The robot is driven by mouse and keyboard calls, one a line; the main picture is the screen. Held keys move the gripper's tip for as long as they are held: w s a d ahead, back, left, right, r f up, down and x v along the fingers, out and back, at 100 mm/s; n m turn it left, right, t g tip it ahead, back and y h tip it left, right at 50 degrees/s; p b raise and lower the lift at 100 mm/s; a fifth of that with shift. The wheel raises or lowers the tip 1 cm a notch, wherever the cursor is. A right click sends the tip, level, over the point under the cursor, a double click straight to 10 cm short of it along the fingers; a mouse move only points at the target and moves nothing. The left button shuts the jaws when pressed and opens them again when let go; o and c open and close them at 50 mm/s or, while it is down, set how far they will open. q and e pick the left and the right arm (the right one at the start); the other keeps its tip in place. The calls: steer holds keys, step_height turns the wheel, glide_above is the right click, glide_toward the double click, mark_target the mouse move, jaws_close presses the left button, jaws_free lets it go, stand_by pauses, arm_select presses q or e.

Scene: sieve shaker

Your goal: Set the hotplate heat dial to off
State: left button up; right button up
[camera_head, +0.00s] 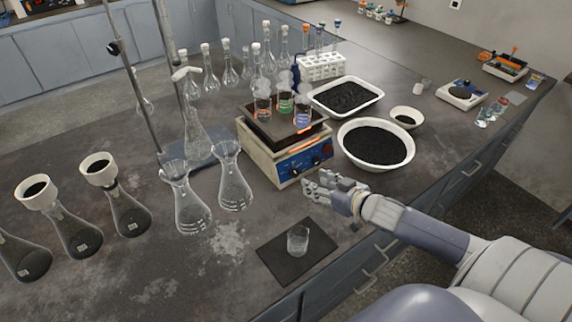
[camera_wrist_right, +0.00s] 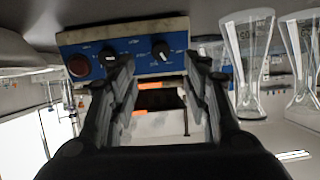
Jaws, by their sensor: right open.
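The hotplate (camera_head: 266,158) is a cream box with a dark top plate and a blue front panel (camera_head: 305,160). In the right wrist view the blue panel (camera_wrist_right: 130,50) carries two black dials with pale pointer marks, one dial (camera_wrist_right: 160,50) and another dial (camera_wrist_right: 108,58). A dark red round button (camera_wrist_right: 79,66) sits beside them. I cannot read which dial is for heat. My right gripper (camera_head: 308,188) is open and empty, just in front of the panel; its fingers (camera_wrist_right: 160,85) point toward it, apparently apart from the dials. My left gripper is out of view.
Beakers with coloured liquids, one a blue beaker (camera_head: 303,117), stand on the hotplate. A white bowl of black grains (camera_head: 375,162) is close on its right, two empty flasks (camera_head: 233,185) on its left. A small beaker (camera_head: 298,240) stands on a dark mat (camera_head: 272,262) in front.

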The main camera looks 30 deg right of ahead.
mark_target(296, 173)
steer(key=shift+x, duration=1.15)
steer(key=x, duration=0.5)
steer(key=shift+w, duration=0.25)
steer(key=shift+w+f, duration=0.15)
steer(key=shift+w, duration=0.2)
steer(key=shift+w+a+f, duration=0.1)
steer(key=shift+w+f, duration=0.1)
steer(key=shift+w, duration=0.2)
steer(key=c, duration=0.9)
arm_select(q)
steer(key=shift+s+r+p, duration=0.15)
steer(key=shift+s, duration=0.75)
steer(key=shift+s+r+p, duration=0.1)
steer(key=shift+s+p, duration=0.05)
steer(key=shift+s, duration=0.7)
arm_select(e)
jaws_close()
